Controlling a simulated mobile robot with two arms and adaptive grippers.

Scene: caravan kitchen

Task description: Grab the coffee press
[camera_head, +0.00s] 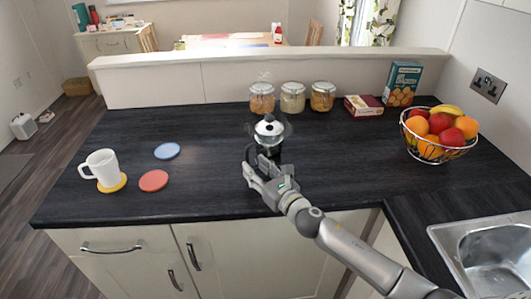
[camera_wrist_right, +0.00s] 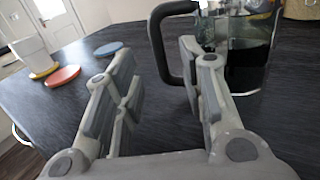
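The coffee press (camera_head: 269,127) stands upright on the dark counter, with a glass body, a light domed lid with a black knob and dark liquid inside. In the right wrist view the press (camera_wrist_right: 250,62) is at the upper right, its black handle (camera_wrist_right: 160,45) pointing left; its top is cut off. My right gripper (camera_head: 262,172) is just in front of the press and hides its lower part. In the wrist view its fingers (camera_wrist_right: 155,85) are open, with the handle showing between them. I cannot tell if a finger touches it. My left gripper is out of view.
Glass jars (camera_head: 292,98), a small box (camera_head: 363,106) and a taller carton (camera_head: 402,84) stand behind. A fruit basket (camera_head: 438,158) and sink (camera_head: 485,255) are on the right. A white mug (camera_head: 103,168) and coasters (camera_head: 153,181) lie left. The counter between is clear.

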